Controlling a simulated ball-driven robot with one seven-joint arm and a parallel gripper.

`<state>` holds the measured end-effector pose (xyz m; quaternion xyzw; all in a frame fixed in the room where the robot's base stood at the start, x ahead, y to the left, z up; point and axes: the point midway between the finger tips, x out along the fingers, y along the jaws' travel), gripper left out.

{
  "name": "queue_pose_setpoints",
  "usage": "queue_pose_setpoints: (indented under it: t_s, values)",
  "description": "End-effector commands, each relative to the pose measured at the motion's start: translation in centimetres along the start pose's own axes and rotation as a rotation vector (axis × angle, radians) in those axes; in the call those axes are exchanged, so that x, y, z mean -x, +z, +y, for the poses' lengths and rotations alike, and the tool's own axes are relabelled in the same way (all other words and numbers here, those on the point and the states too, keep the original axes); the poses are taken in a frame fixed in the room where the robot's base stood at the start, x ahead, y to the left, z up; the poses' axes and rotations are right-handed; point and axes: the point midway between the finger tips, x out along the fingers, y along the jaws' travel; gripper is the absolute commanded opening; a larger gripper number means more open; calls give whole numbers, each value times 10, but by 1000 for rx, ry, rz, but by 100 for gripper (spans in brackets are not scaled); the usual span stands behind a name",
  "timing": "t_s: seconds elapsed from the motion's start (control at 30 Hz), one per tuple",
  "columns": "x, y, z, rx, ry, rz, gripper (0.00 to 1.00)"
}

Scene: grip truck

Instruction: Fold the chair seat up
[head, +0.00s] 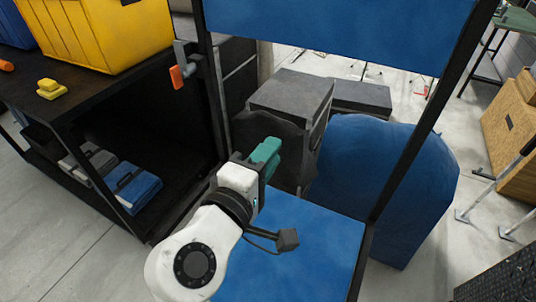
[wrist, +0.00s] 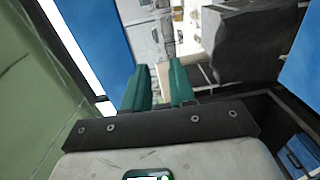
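The chair has a blue backrest (head: 340,32) at the top of the head view and a flat blue seat (head: 315,245) low in the middle, joined by dark frame bars (head: 420,135). The seat lies roughly level, and my arm hides part of its left side. My gripper (head: 266,155) is over the seat's far left edge, apparently clear of it. In the wrist view its two teal fingers (wrist: 160,85) stand apart with an empty gap between them. A blue panel (wrist: 92,35) shows left of the fingers; I cannot tell which chair part it is.
A black shelf unit (head: 100,92) stands left, with a yellow crate (head: 105,35) on top and a blue case (head: 133,187) on its lower shelf. An orange-tipped clamp (head: 178,76) is near the frame's left bar. Grey boxes (head: 290,92) and a blue rounded object (head: 385,165) stand behind the chair.

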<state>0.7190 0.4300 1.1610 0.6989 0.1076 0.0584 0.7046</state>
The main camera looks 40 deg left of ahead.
Motion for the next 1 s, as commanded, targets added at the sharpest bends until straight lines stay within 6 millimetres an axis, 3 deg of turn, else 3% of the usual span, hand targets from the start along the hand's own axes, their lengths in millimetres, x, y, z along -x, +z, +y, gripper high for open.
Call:
queue_pose_setpoints:
  t_s: [0.17, 0.4, 0.6, 1.0]
  values:
    - [20, -2, -2, 0, 1, 5, 25]
    - [67, -2, -2, 0, 1, 5, 25]
    - [96, -1, -1, 1, 0, 2, 25]
    - [107, 0, 0, 1, 0, 0, 25]
